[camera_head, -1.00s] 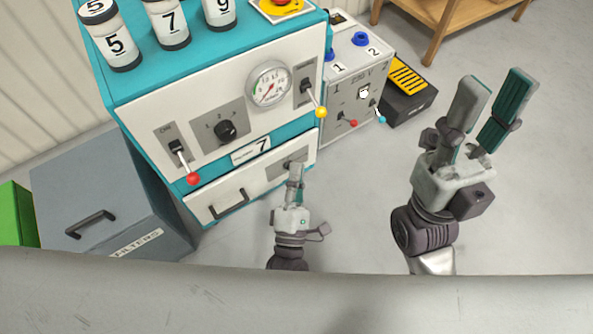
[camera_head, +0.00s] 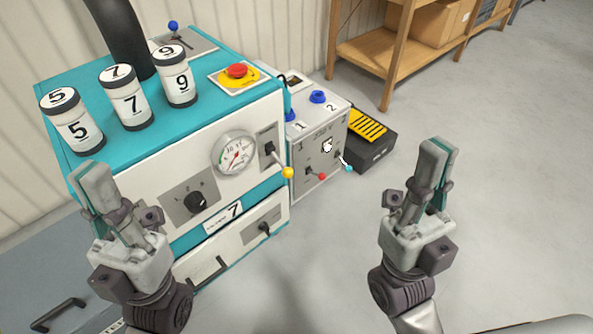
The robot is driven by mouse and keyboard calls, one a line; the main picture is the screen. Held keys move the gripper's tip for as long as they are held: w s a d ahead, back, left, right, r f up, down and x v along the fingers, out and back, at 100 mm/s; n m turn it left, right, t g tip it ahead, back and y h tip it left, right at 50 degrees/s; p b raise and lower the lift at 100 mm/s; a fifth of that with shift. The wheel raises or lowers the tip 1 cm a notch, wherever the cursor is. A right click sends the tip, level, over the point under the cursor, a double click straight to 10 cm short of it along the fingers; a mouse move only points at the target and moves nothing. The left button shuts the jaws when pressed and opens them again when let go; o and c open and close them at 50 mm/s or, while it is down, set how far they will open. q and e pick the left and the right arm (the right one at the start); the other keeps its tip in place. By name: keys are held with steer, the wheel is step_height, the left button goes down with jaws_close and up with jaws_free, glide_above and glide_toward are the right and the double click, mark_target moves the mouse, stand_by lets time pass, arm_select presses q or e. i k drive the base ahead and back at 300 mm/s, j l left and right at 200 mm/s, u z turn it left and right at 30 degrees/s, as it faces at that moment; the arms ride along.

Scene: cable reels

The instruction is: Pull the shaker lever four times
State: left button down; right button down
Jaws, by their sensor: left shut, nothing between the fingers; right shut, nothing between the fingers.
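The teal and white machine (camera_head: 262,111) stands at left. A lever with a yellow knob (camera_head: 288,172) points down and outward at the right of its front. A lever with a blue knob (camera_head: 173,26) stands at the back of its top. No readable label shows which lever is the shaker lever. My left gripper (camera_head: 95,178) is shut and empty in front of the machine's left front, hiding part of it. My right gripper (camera_head: 432,158) is shut and empty over open floor, well right of the machine. Neither gripper touches a lever.
A grey box (camera_head: 310,147) right of the machine has small red (camera_head: 322,177) and cyan (camera_head: 348,168) levers. A black and yellow pedal (camera_head: 369,130) lies beyond it. Jars, a gauge (camera_head: 234,155) and a red stop button (camera_head: 237,71) are on the machine. The right floor is clear.

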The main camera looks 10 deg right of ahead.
mark_target(287, 172)
steer(key=i+l, duration=0.1)
steer(key=l, duration=0.2)
steer(key=i+l, duration=0.15)
steer(key=l, duration=0.15)
steer(key=i+l, duration=0.1)
steer(key=l, duration=0.25)
steer(key=i+l, duration=0.1)
steer(key=l, duration=0.2)
steer(key=i+l+u, duration=0.15)
steer(key=l, duration=0.15)
steer(key=u, duration=1.6)
